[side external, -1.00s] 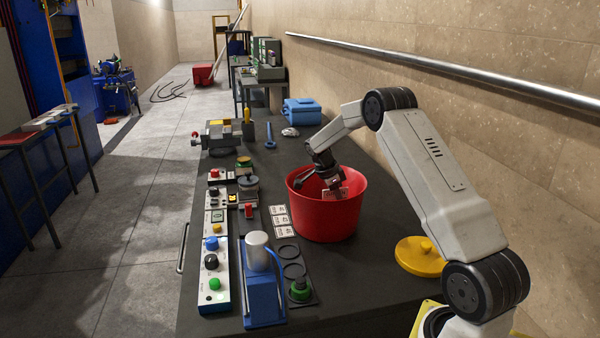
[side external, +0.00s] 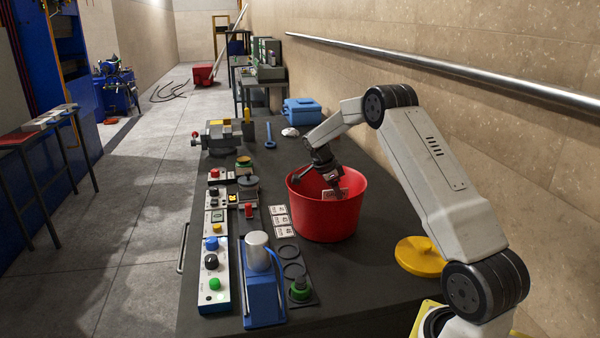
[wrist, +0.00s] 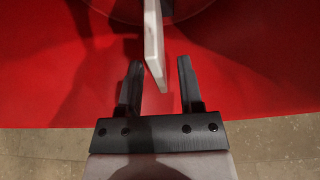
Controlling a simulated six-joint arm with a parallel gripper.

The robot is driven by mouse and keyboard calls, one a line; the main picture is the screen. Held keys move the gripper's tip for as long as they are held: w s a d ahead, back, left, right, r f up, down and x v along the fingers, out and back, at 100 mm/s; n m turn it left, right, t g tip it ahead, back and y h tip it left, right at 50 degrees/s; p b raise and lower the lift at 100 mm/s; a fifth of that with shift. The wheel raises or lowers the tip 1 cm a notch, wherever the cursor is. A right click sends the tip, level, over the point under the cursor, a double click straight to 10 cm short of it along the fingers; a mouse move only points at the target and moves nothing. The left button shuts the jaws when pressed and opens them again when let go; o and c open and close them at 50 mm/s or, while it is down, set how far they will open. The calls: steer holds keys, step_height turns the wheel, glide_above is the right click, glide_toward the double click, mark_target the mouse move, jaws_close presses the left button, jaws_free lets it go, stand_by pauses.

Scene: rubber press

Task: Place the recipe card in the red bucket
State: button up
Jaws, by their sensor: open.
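The red bucket (side external: 325,222) stands upright on the dark bench, and its red inside wall (wrist: 250,60) fills most of the wrist view. My gripper (side external: 331,180) is tilted down into the bucket's mouth. In the wrist view my gripper (wrist: 160,66) is open, with a gap between its two black fingers. The pale recipe card (side external: 336,194) is at the bucket's mouth by the fingers. In the wrist view the card (wrist: 153,42) is seen nearly edge-on, its near end between the fingertips. I cannot tell whether it touches a finger or the bucket.
Several white cards (side external: 280,220) lie left of the bucket, beside a button panel (side external: 214,262) and a blue device (side external: 263,290). A yellow lid-like disc (side external: 420,257) lies to the right. A blue box (side external: 302,111) stands behind, and a metal rail runs along the wall.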

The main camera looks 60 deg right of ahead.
steer(key=v, duration=1)
steer(key=shift+r, duration=0.25)
steer(key=shift+a, duration=0.1)
steer(key=a+n, duration=0.2)
steer(key=a, duration=0.1)
steer(key=a+f+n+t, duration=0.1)
steer(key=a+n, duration=0.2)
steer(key=a, duration=0.1)
steer(key=a+f+n+t, duration=0.1)
steer(key=a+n, duration=0.1)
steer(key=a, duration=0.1)
steer(key=shift+w+a+n+y, duration=0.25)
steer(key=shift+a+n+y, duration=0.05)
steer(key=shift+a+n, duration=0.1)
steer(key=s+a+f+n+t+y, duration=0.1)
steer(key=s+a+f+n+t, duration=0.1)
steer(key=s+a+n, duration=0.6)
steer(key=s+a+f+n+t+y, duration=0.1)
steer(key=s+a+f+n, duration=0.3)
steer(key=s+a+n, duration=0.4)
steer(key=a+n, duration=0.3)
steer(key=a, duration=0.4)
steer(key=shift+s+f+t+y, duration=0.2)
steer(key=shift+t+y, duration=0.1)
steer(key=shift+t, duration=0.1)
